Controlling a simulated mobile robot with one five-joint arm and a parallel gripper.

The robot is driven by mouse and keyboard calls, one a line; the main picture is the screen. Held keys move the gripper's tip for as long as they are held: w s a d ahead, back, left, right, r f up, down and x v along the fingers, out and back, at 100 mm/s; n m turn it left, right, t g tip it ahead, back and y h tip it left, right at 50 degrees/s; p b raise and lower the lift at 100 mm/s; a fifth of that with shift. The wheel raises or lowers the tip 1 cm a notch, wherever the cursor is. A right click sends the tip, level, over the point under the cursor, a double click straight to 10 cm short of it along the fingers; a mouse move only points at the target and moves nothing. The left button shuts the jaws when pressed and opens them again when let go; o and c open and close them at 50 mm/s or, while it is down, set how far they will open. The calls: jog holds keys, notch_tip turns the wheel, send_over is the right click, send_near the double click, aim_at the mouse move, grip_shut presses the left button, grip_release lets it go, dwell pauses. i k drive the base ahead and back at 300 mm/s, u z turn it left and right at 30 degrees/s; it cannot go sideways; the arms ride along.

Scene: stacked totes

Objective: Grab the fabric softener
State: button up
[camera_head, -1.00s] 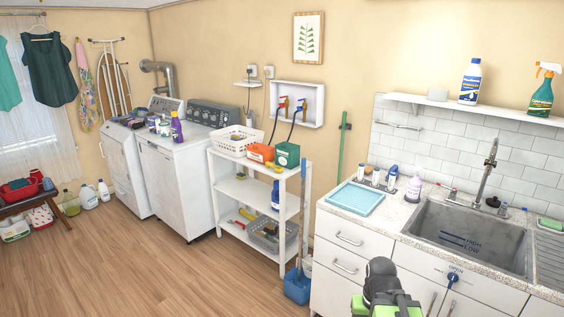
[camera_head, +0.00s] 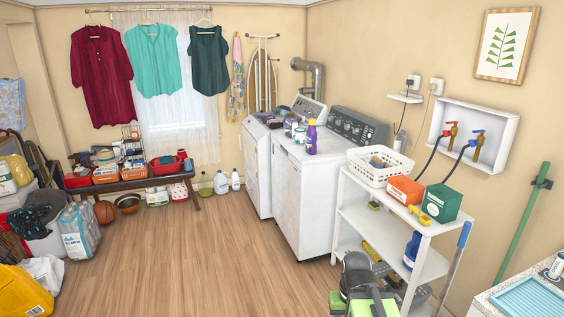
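No label is readable enough for me to tell which bottle is the fabric softener. A purple bottle (camera_head: 311,137) stands upright on the near white machine (camera_head: 303,190), beside several jars and cans. A blue bottle (camera_head: 412,250) stands on the middle shelf of the white rack. Several jugs (camera_head: 221,182) stand on the floor below the window. A dark and green part of my arm shows at the bottom centre, in front of the rack. My gripper's fingers are not in view.
A white rack (camera_head: 427,266) stands right of the machines, with a white basket (camera_head: 379,166), an orange box (camera_head: 405,190) and a green box (camera_head: 443,202) on top. A counter (camera_head: 484,303) edges in at lower right. A loaded bench (camera_head: 128,184) is at the back left. The middle wood floor is clear.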

aim_at(311, 134)
jog(key=u, duration=0.5)
jog(key=i, duration=2.15)
jog(key=u, duration=0.2)
jog(key=i, duration=2.3)
